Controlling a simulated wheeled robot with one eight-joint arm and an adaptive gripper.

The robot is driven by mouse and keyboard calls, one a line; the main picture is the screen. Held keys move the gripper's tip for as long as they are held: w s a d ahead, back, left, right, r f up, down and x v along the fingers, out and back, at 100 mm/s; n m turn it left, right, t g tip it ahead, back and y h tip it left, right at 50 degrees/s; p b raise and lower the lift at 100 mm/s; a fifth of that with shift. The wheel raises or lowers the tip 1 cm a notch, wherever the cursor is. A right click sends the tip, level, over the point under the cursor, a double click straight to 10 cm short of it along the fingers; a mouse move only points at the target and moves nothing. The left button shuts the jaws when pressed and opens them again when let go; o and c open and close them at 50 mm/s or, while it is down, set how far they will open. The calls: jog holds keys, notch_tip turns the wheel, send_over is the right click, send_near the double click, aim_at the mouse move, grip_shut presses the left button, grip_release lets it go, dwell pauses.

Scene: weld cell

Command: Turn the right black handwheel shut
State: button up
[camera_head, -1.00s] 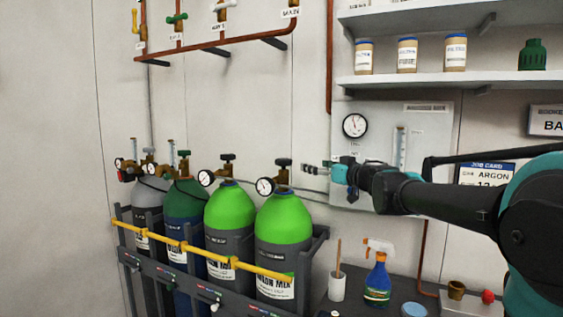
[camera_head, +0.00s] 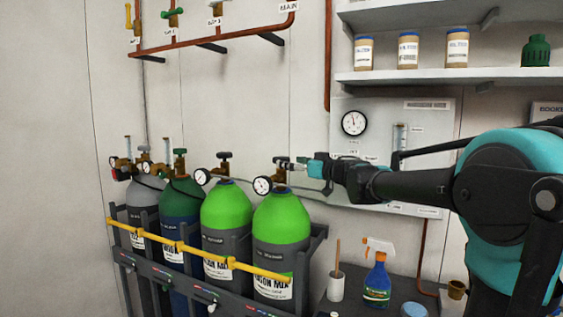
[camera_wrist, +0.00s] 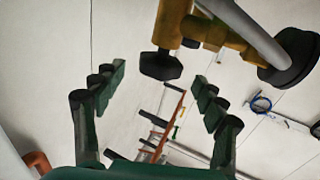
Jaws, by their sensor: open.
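The right black handwheel (camera_head: 281,160) tops the brass valve of the rightmost bright green cylinder (camera_head: 281,217). In the wrist view this handwheel (camera_wrist: 160,66) shows dark and faceted at the end of a brass stem, between the two finger lines and a little beyond the tips. My gripper (camera_head: 291,164) is at the right side of the handwheel in the head view. Its fingers (camera_wrist: 159,77) are open, apart on either side, with nothing held. Whether a finger touches the wheel I cannot tell.
A round gauge (camera_head: 262,185) sits left of this valve. Another black handwheel (camera_head: 224,156) tops the neighbouring green cylinder. A yellow bar (camera_head: 205,254) crosses the cylinders' front. A wall panel (camera_head: 366,112) stands behind my arm, and a spray bottle (camera_head: 377,277) below it.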

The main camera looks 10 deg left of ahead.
jog(key=shift+x, duration=2.75)
jog(key=shift+c, duration=0.4)
jog(key=c, duration=1.1)
jog(key=m+t+h, duration=0.4)
jog(key=h, duration=0.1)
jog(key=shift+s+a, duration=0.1)
jog(key=shift+m+t+h, duration=0.55)
jog(key=shift+m+h, duration=0.65)
jog(key=shift+h, duration=0.55)
jog(key=shift+m+t+h, duration=0.55)
jog(key=shift+m+h, duration=0.65)
jog(key=shift+h, duration=0.85)
